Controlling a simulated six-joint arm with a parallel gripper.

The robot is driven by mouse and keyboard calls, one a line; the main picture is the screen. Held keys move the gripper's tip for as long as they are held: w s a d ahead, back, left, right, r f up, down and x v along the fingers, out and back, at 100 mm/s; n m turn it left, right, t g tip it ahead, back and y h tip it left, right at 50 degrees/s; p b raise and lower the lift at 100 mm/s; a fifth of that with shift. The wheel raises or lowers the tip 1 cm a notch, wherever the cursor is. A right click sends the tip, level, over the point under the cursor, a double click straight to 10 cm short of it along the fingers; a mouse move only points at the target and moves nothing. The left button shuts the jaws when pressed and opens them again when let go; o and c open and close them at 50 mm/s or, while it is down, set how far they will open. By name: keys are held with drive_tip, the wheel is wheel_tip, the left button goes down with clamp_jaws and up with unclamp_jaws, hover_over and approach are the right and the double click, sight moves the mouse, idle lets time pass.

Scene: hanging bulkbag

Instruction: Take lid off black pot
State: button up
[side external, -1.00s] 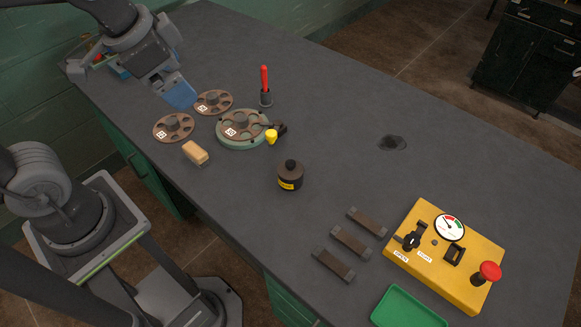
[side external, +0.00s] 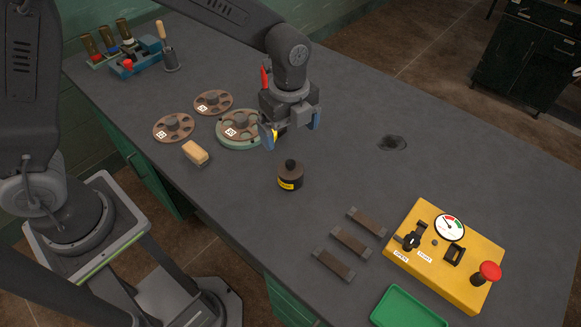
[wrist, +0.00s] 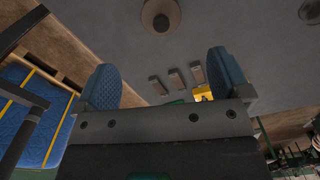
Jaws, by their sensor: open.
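The black pot (side external: 290,181) stands upright on the dark table, with a yellow label on its side. Its lid (side external: 290,167) sits on top and carries a round black knob. My gripper (side external: 291,133) is open and empty, above and slightly behind the pot, apart from it. Its blue finger pads are spread. In the wrist view the pot's round lid (wrist: 160,13) shows at the top edge, beyond and between the two open fingers (wrist: 164,88).
Brown discs (side external: 174,127) and a green round base (side external: 240,143) lie left of the gripper. A tan block (side external: 195,153) is left of the pot. Dark bars (side external: 350,242), a yellow control box (side external: 445,255) and a green tray (side external: 408,308) lie to the right. Table around the pot is clear.

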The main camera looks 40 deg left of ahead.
sight(290, 162)
wheel_tip(290, 162, down, 11)
drive_tip(key=shift+d+r, duration=0.1)
drive_tip(key=shift+r, duration=0.1)
idle(0.3)
drive_tip(key=c, duration=1)
drive_tip(key=shift+w, duration=0.1)
drive_tip(key=shift+r, duration=0.1)
